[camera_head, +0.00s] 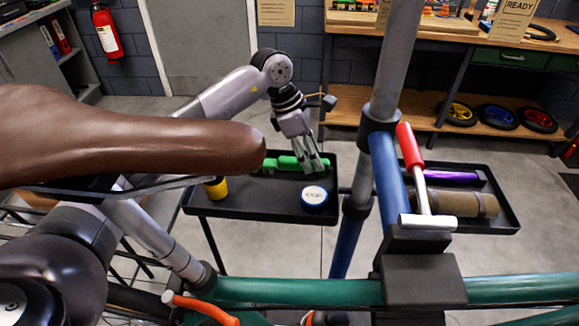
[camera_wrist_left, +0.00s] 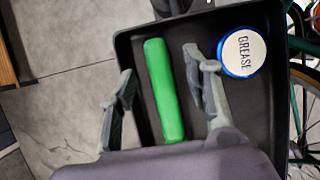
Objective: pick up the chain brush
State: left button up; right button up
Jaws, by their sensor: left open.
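A long green bar (camera_head: 297,162), which I take to be the chain brush, lies on the left black tray (camera_head: 255,211). No bristles can be made out. In the left wrist view the green bar (camera_wrist_left: 165,92) lies lengthwise between the two fingers. My left gripper (camera_head: 311,163) is open above the tray at the bar; its fingers (camera_wrist_left: 160,75) stand on either side with gaps. I cannot tell whether they touch it. The saddle hides part of the tray. My right gripper is not in view.
A blue grease tin (camera_head: 314,197) is close to the right finger; a yellow container (camera_head: 215,188) is at the tray's left. The brown saddle (camera_head: 130,140) and grey stand post (camera_head: 397,60) flank the arm. A second tray (camera_head: 500,215) holds a purple cylinder (camera_head: 450,177).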

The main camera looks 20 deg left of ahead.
pick_arm(q)
jog(key=x, duration=0.3)
jog(key=shift+b, duration=0.4)
jog(key=shift+r, duration=0.1)
jog(key=shift+c, duration=0.8)
grip_shut()
